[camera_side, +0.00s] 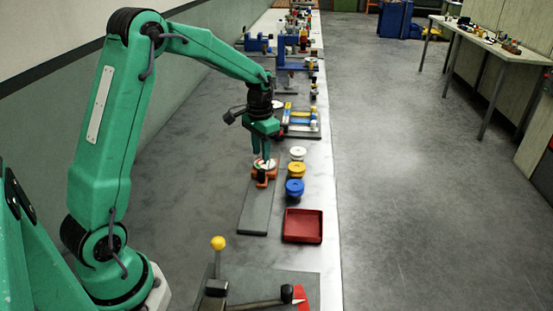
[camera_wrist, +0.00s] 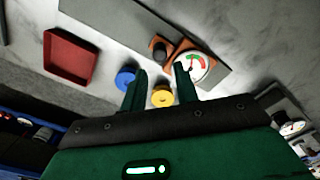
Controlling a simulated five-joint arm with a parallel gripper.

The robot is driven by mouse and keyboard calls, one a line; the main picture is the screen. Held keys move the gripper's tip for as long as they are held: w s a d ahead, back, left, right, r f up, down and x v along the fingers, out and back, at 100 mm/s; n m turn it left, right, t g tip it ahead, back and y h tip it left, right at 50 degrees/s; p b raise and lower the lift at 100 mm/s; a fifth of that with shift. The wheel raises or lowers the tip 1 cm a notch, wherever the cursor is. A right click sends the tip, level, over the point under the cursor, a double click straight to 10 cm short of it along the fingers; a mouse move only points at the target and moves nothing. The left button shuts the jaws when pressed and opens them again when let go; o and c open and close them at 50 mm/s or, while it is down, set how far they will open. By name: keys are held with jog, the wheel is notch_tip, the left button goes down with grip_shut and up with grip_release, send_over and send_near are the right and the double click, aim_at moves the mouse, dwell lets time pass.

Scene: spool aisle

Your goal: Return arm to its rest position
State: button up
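My green arm reaches out over the bench, with my gripper (camera_side: 262,156) pointing down. Its fingers end close above or beside a round white gauge (camera_side: 264,163) on an orange stand (camera_side: 262,180); the exact gap cannot be told. In the wrist view the two fingers of my gripper (camera_wrist: 161,82) are apart with nothing held between them. The gauge (camera_wrist: 191,68) shows just beyond the right finger, with a red and green dial. The yellow spool (camera_wrist: 162,95) shows below, between the fingers.
White (camera_side: 297,153), yellow (camera_side: 295,171) and blue (camera_side: 295,188) spools stand in a row right of the gauge. A red tray (camera_side: 303,226) lies nearer, beside a grey plate (camera_side: 260,212). A yellow-knobbed lever (camera_side: 218,243) and a hammer (camera_side: 287,294) are in front.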

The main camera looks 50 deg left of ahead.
jog(key=shift+r, duration=0.15)
jog(key=shift+s+d+r, duration=0.15)
jog(key=shift+d+r, duration=0.05)
jog(key=shift+r, duration=0.1)
jog(key=s+d+r+t, duration=0.2)
jog(key=s+d+r, duration=0.2)
jog(key=s, duration=0.3)
jog(key=s+d+r+t, duration=0.1)
jog(key=s+d+r, duration=0.3)
jog(key=s, duration=0.4)
jog(key=s+d+r+t, duration=0.2)
jog(key=s+d+r, duration=0.2)
jog(key=s, duration=0.3)
jog(key=shift+s+d+r+t, duration=0.25)
jog(key=shift+s+d+t, duration=0.05)
jog(key=shift+d, duration=0.2)
